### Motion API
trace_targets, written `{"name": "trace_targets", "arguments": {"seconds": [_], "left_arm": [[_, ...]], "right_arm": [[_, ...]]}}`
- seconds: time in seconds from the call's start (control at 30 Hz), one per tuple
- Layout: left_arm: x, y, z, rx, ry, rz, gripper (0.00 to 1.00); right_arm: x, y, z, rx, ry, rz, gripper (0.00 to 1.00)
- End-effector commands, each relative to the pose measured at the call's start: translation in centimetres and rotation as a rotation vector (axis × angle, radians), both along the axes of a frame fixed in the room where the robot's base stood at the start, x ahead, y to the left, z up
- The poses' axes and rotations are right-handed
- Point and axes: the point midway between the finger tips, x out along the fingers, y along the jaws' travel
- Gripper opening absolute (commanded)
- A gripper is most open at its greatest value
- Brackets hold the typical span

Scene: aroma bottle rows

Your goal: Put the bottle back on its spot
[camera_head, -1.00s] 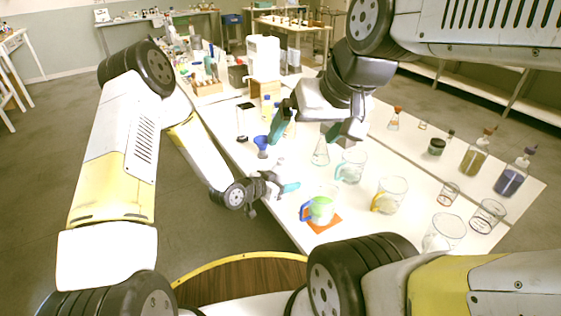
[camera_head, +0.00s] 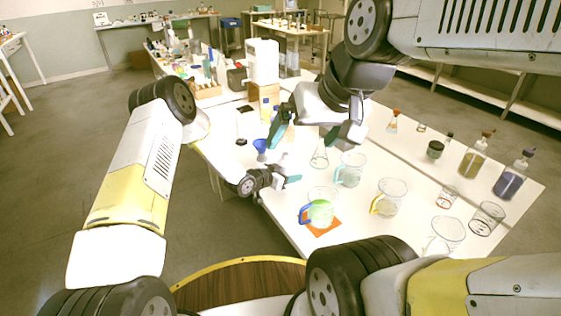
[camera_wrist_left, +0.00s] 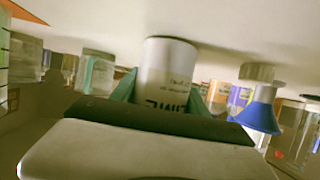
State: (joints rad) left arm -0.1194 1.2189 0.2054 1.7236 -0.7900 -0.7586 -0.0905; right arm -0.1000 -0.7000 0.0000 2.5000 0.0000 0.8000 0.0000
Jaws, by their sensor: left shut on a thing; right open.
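A white bottle (camera_wrist_left: 167,72) with dark lettering stands between the two teal fingers of my left gripper (camera_wrist_left: 165,90) in the left wrist view. The gripper is shut on it. In the head view my left gripper (camera_head: 288,180) is at the near left edge of the white table (camera_head: 335,185); I cannot make out the held bottle against the white top there. My right gripper (camera_head: 315,132) is open and empty above the table, its teal fingers spread. I cannot tell which place is the bottle's spot.
A blue funnel (camera_head: 261,146) is just beyond my left gripper. A flask (camera_head: 320,157), a beaker (camera_head: 350,172) and a yellow-handled beaker (camera_head: 391,197) stand farther right.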

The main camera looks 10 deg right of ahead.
Motion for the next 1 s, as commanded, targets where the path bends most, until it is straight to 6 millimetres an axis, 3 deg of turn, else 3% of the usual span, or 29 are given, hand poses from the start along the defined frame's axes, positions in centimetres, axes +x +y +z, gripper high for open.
{"name": "trace_targets", "arguments": {"seconds": [0.23,0.27,0.37,0.73,1.0], "left_arm": [[0.0,0.0,-0.2,-0.001,-0.001,0.0,0.0],[0.0,0.0,-0.3,0.0,0.0,0.0,0.55],[0.0,0.0,-0.2,0.0,0.0,0.0,0.74],[0.0,0.0,0.2,0.0,-0.001,0.0,0.75],[-2.1,3.5,1.9,0.001,0.001,0.002,0.75]], "right_arm": [[0.0,0.0,0.0,0.0,0.0,0.0,0.98],[0.0,0.0,0.0,0.0,0.0,0.0,0.98],[0.0,0.0,0.0,0.0,0.0,0.0,0.98],[0.0,0.0,0.0,0.0,0.0,0.0,0.98],[0.0,0.0,0.0,0.0,0.0,0.0,0.98]]}}
